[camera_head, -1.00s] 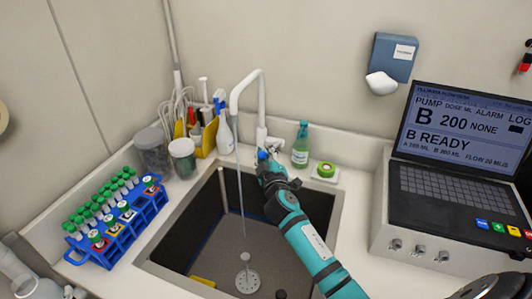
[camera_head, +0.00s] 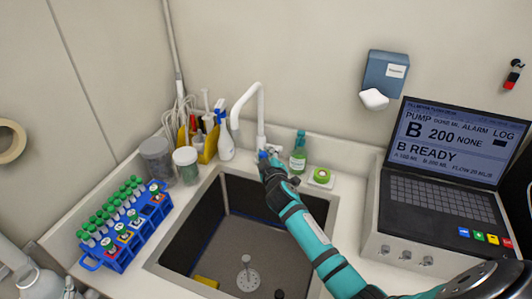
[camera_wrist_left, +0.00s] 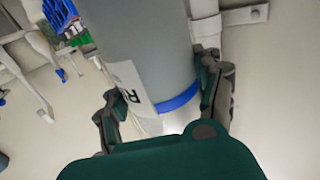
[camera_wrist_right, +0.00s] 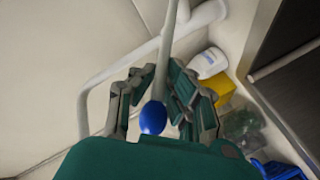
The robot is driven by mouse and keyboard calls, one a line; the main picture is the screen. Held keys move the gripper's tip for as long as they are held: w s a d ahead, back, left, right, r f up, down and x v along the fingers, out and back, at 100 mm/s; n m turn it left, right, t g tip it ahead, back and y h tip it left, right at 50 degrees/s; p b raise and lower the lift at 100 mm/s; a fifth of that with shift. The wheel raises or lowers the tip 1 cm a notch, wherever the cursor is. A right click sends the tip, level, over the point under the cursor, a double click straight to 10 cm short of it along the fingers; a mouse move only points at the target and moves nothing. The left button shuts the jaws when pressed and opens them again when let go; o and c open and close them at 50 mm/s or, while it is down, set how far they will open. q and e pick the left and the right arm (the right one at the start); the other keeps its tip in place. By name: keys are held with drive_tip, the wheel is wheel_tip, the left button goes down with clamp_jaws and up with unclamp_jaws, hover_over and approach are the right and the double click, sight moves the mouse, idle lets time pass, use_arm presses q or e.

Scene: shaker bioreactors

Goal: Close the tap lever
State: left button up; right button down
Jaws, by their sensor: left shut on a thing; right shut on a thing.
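The white tap (camera_head: 259,108) rises at the back of the sink, and no water stream shows below its spout. My right gripper (camera_head: 267,165) is at the tap's base, beside the blue-tipped tap lever (camera_head: 263,155). In the right wrist view my right gripper (camera_wrist_right: 160,95) has its fingers around the lever (camera_wrist_right: 153,117), with its blue knob between them. My left gripper (camera_wrist_left: 160,100) shows only in the left wrist view, shut around a large grey cylinder (camera_wrist_left: 140,45) with a blue band and a partly hidden label.
The sink (camera_head: 225,240) is dark with a metal rim. A pump console (camera_head: 420,230) is at right.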

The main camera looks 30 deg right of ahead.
use_arm(q)
drive_tip(key=shift+r, duration=0.1)
use_arm(e)
drive_tip(key=c, duration=1.4)
unclamp_jaws()
drive_tip(key=shift+r, duration=0.15)
drive_tip(key=shift+o, duration=0.2)
use_arm(q)
drive_tip(key=shift+w, duration=0.1)
use_arm(e)
drive_tip(key=shift+s+a, duration=0.1)
drive_tip(key=shift+s, duration=0.35)
drive_tip(key=v, duration=1.1)
drive_tip(key=shift+w, duration=0.1)
